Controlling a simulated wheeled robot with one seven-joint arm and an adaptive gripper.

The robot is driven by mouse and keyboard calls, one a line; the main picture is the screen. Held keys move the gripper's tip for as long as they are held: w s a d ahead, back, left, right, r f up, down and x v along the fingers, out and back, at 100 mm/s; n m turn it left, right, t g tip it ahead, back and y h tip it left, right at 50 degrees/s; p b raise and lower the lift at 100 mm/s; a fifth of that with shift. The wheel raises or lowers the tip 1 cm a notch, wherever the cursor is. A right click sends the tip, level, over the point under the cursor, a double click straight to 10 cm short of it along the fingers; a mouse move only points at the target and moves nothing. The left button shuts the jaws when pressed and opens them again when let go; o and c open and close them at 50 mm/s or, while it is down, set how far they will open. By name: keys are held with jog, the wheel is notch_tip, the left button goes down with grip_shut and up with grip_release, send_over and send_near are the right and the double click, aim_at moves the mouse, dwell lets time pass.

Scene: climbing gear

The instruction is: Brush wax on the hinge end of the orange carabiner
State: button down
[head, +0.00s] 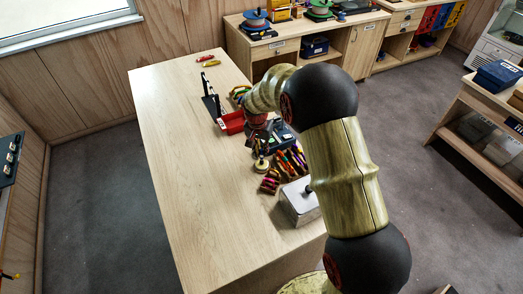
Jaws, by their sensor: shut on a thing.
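My gripper (260,142) hangs low over the middle of the wooden table, with my wrist just above it. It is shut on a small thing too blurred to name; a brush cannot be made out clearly. A small round tan item (261,165), possibly a wax tin, is just below my gripper in the picture. I cannot tell whether the held thing touches it. A dark tray or board (283,136) lies to the right, partly hidden behind my arm. I cannot pick out the orange carabiner for sure.
A red tray (231,122) and a black upright stand (211,97) are left of my gripper. Several colourful slim items (290,161) and a grey box (300,203) stand to the right. Red and yellow pieces (208,60) lie at the far end. The table's left side is clear.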

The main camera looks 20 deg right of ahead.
jog(key=shift+s+f+b, duration=0.1)
jog(key=shift+f+b, duration=0.2)
jog(key=shift+f, duration=0.15)
dwell(1.3)
jog(key=shift+r+p, duration=1.75)
jog(key=shift+r, duration=1.8)
